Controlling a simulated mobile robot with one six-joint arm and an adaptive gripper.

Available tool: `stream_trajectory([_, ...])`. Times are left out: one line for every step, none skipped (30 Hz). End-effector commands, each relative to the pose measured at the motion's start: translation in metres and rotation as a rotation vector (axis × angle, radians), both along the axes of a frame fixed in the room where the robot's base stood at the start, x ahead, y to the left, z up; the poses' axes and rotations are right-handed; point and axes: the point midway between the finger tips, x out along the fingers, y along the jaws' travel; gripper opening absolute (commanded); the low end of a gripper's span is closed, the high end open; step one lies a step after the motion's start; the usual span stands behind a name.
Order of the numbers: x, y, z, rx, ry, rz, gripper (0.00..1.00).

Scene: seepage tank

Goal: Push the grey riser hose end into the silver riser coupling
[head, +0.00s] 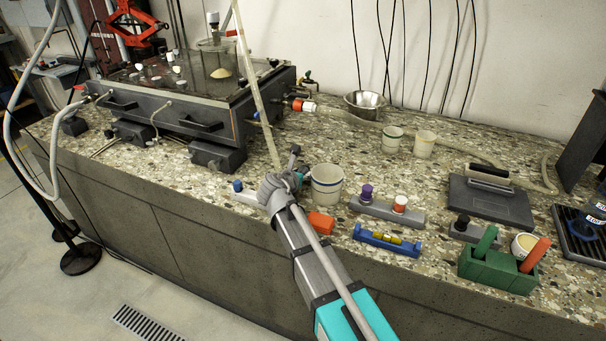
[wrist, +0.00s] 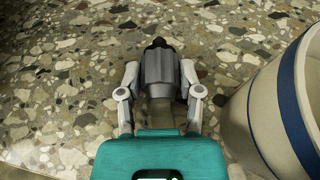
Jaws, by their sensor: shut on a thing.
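My gripper (head: 284,186) is low over the counter, in front of the tank and just left of a white cup. In the wrist view my gripper (wrist: 158,88) is shut on a grey ribbed hose end (wrist: 158,70) with a dark tip, which points away from the wrist. In the head view, a small grey piece with a dark tip (head: 294,156) shows just above the fingers. Pale translucent tubing shows behind the grey piece in the wrist view. I cannot pick out the silver riser coupling with certainty in either view.
The blue-striped white cup (head: 327,184) stands close right of my gripper and also fills the wrist view's right side (wrist: 262,105). An orange block (head: 321,222) and a blue level (head: 388,240) lie nearby. The dark tank (head: 190,112) is behind left. A long pale tube (head: 257,95) slants upward.

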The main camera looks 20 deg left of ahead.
Motion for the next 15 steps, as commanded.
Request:
stream_trajectory([0.0000,0.0001,-0.0001,0.000,0.000,0.000,0.28])
stream_trajectory([-0.0002,0.0001,-0.0001,0.000,0.000,0.000,0.23])
stream_trajectory([-0.0001,0.0002,-0.0002,0.000,0.000,0.000,0.15])
stream_trajectory([-0.0002,0.0002,-0.0001,0.000,0.000,0.000,0.10])
stream_trajectory([-0.0002,0.0002,-0.0001,0.000,0.000,0.000,0.04])
stream_trajectory([-0.0001,0.0003,-0.0001,0.000,0.000,0.000,0.00])
stream_trajectory([-0.0001,0.0003,-0.0001,0.000,0.000,0.000,0.00])
stream_trajectory([-0.0001,0.0004,-0.0001,0.000,0.000,0.000,0.00])
stream_trajectory([-0.0002,0.0004,0.0000,0.000,0.000,0.000,0.00])
stream_trajectory([-0.0002,0.0004,0.0002,0.000,0.000,0.000,0.00])
stream_trajectory([-0.0002,0.0004,0.0007,0.000,0.000,0.000,0.00])
stream_trajectory([-0.0002,0.0003,0.0016,0.000,0.000,0.000,0.00])
stream_trajectory([-0.0002,0.0003,0.0026,0.000,0.000,0.000,0.00])
stream_trajectory([-0.0002,0.0003,0.0038,0.000,0.000,0.000,0.00])
stream_trajectory([-0.0002,0.0003,0.0057,0.000,0.000,0.000,0.00])
